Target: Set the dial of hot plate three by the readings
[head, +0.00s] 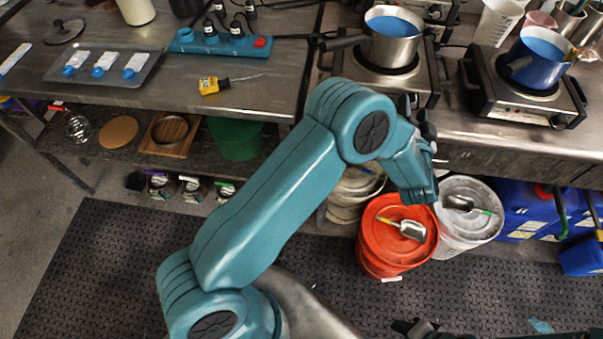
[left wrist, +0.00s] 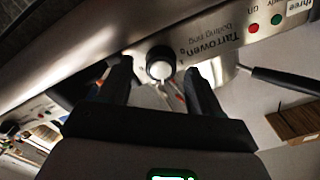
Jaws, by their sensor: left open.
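In the left wrist view, the dial (left wrist: 160,64), with a white face and dark rim, sits on a metal front panel (left wrist: 212,52) lettered "Tarrowen boiling ring". A "three" label (left wrist: 299,6) shows upside down at the top right. My left gripper (left wrist: 160,85) is open, its dark fingers on either side of the dial; I cannot tell whether they touch it. In the head view, my left gripper (head: 416,112) is at the front of the middle hot plate (head: 428,97), hiding its dial. A steel pot (head: 392,48) of blue liquid stands there. My right gripper (head: 425,328) shows partly at the bottom edge.
A second hot plate (head: 485,85) with a blue pot (head: 538,68) stands to the right. A yellow probe meter (head: 209,86) lies on the left bench. Below stand an orange bucket (head: 375,235) and a white bucket (head: 480,225). Red (left wrist: 253,27) and green (left wrist: 276,19) lamps are beside the label.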

